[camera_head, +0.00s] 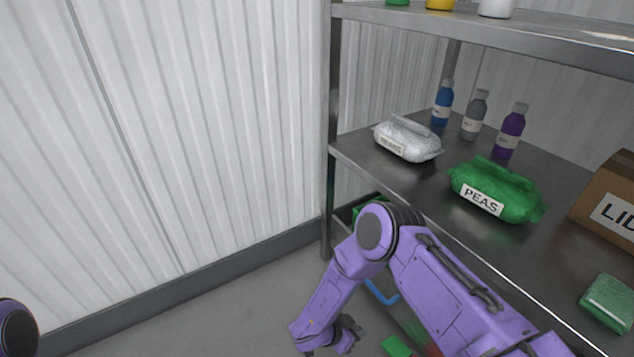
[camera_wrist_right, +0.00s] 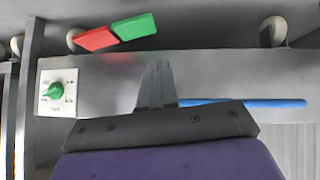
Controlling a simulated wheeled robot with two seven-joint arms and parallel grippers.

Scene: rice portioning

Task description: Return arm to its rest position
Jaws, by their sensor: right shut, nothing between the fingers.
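My right arm (camera_head: 410,265) is purple and bends at a dark-capped elbow in front of the shelf, with its forearm hanging down to the left. My right gripper (camera_head: 343,338) is low over the grey floor, in front of the shelf's lower part. In the right wrist view its fingers (camera_wrist_right: 157,88) are together with nothing between them. Of my left arm only a dark round joint (camera_head: 17,328) shows at the lower left edge. The left gripper is out of view.
A metal shelf (camera_head: 345,152) holds a white bag (camera_head: 408,140), a green PEAS bag (camera_head: 500,180), several bottles and a cardboard box (camera_head: 612,190). The wrist view shows red (camera_wrist_right: 95,39) and green (camera_wrist_right: 135,27) flat pieces, a blue bar (camera_wrist_right: 250,103) and a green knob (camera_wrist_right: 56,91).

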